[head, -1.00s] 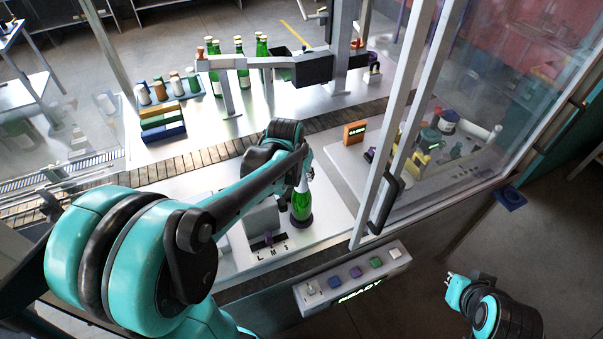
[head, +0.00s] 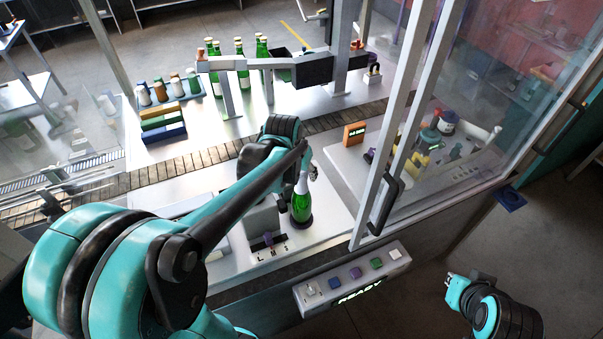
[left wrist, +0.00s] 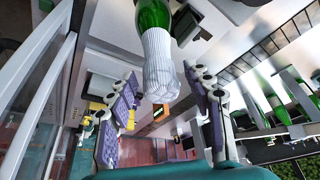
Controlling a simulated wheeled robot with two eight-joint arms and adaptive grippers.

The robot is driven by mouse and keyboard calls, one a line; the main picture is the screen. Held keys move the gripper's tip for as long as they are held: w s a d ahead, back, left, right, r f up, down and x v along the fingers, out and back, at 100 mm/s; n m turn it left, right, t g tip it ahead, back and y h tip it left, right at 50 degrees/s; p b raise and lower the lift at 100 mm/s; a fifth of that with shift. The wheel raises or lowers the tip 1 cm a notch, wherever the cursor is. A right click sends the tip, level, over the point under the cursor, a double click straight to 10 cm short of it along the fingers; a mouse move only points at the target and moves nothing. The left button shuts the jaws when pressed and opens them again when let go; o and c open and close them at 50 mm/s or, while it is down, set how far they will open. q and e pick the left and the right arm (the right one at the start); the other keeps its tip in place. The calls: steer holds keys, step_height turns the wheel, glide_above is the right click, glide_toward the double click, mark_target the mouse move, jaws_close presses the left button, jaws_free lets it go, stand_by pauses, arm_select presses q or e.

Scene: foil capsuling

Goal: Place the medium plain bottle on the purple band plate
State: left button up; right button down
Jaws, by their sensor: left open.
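A green bottle (head: 301,206) with a white foil-covered neck stands upright on a small dark purple round plate (head: 300,223) on the pale worktop. In the left wrist view, the bottle's white neck (left wrist: 160,62) points toward the camera. My left gripper (head: 311,172) is at the bottle's top, partly hidden by my own arm. In the left wrist view, its two purple-padded fingers (left wrist: 168,105) are spread wide, one on each side of the neck and apart from it. My right gripper (head: 452,283) is low at the right, away from the bottle; its jaws are too small to read.
A grey block with a purple slider (head: 267,240) stands just left of the bottle. A button panel (head: 352,278) is in front. A glass door frame (head: 395,150) rises at the right. A conveyor (head: 215,154) runs behind, with several green bottles (head: 241,75) beyond it.

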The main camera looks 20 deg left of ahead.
arm_select(q)
steer(key=v, duration=1)
steer(key=s+d+f+t, duration=0.1)
steer(key=s+d+f, duration=0.1)
steer(key=s, duration=0.4)
steer(key=s+d+f+t, duration=0.1)
steer(key=s+d+f, duration=0.2)
steer(key=s+d, duration=0.2)
steer(key=shift+s+f+m+t+p, duration=0.15)
steer(key=shift+s+m+t+p, duration=0.15)
steer(key=shift+s+p, duration=0.25)
steer(key=shift+s+d+f, duration=0.1)
step_height(320, 180, down, 23)
steer(key=b, duration=2.3)
steer(key=shift+b, duration=0.3)
